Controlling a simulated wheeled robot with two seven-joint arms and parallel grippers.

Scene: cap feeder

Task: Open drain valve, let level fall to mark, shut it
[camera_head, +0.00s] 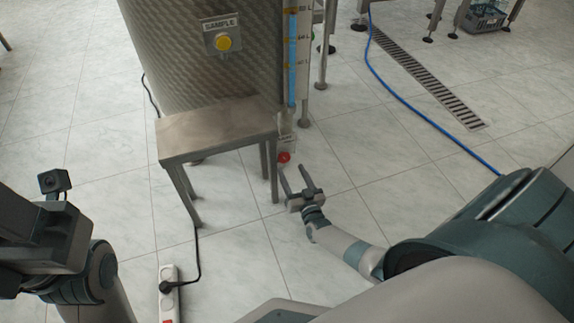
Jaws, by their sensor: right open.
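A tall steel tank (190,65) stands at the top centre. A sight tube (292,60) with blue liquid and scale marks runs down its right side. A small red valve knob (284,157) sits below the tube, near a small clear part. My right gripper (293,173) is open and empty, its two fingers pointing up the picture close to the red knob. Whether a finger touches the knob I cannot tell.
A steel step table (215,132) stands in front of the tank, left of the knob. A power strip (169,295) with a black cable lies on the floor. A blue hose (415,108) and a floor drain (425,80) lie at the right. The tiled floor between is clear.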

